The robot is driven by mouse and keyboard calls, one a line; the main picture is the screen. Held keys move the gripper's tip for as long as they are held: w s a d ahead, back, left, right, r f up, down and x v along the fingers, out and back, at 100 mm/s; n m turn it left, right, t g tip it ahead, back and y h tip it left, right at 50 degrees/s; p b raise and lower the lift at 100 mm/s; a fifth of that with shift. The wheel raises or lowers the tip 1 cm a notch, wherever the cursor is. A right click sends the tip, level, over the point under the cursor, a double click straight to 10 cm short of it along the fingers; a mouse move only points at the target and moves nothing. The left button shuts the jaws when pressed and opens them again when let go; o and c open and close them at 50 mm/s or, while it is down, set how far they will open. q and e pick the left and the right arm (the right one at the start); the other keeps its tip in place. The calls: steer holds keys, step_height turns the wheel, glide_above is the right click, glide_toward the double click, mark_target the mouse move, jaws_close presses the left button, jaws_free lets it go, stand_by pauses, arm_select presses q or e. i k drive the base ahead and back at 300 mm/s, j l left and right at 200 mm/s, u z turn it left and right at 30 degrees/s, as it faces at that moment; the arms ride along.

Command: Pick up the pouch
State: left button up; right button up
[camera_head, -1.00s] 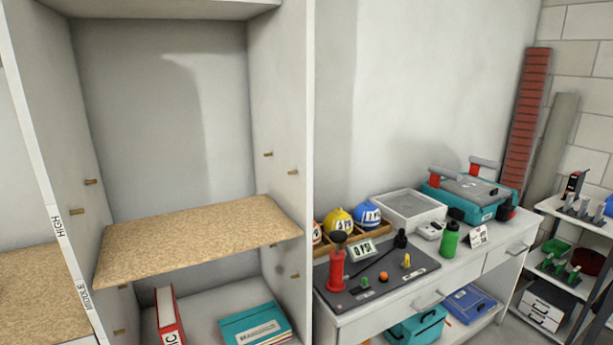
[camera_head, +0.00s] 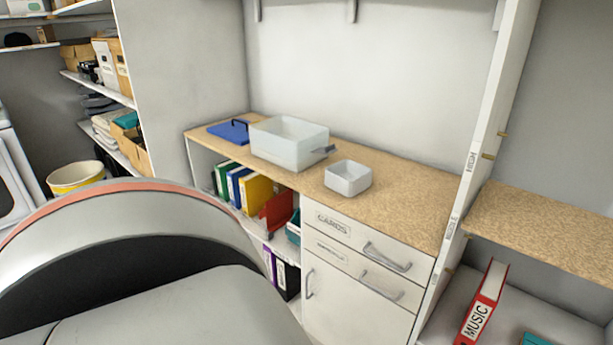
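I cannot pick out a pouch for certain. A flat blue item (camera_head: 229,131) with a dark strap or handle lies at the left end of the wood-topped counter (camera_head: 410,195), and I cannot tell whether it is the pouch. A translucent bin (camera_head: 285,148) stands to its right, with a small dark blue piece (camera_head: 323,151) at the bin's right side. A small white open box (camera_head: 347,180) stands further right. Neither gripper is in view. A large pale rounded part of my own body fills the lower left and hides the floor there.
Below the counter are colored binders (camera_head: 257,192), drawers (camera_head: 365,257) and a cupboard door. A yellow-rimmed bucket (camera_head: 75,178) and loaded shelves are at left. A tall white upright (camera_head: 490,130) and a red MUSIC binder (camera_head: 483,303) are at right. Bare counter lies right of the small box.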

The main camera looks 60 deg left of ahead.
mark_target(348, 177)
steer(key=u, duration=1.6)
steer(key=i+j, duration=0.15)
steer(key=j, duration=0.25)
steer(key=i+j, duration=0.15)
steer(key=j, duration=0.25)
steer(key=i+j+z, duration=0.2)
steer(key=j, duration=0.2)
steer(key=j+z, duration=0.2)
steer(key=j, duration=0.25)
steer(key=i, duration=0.05)
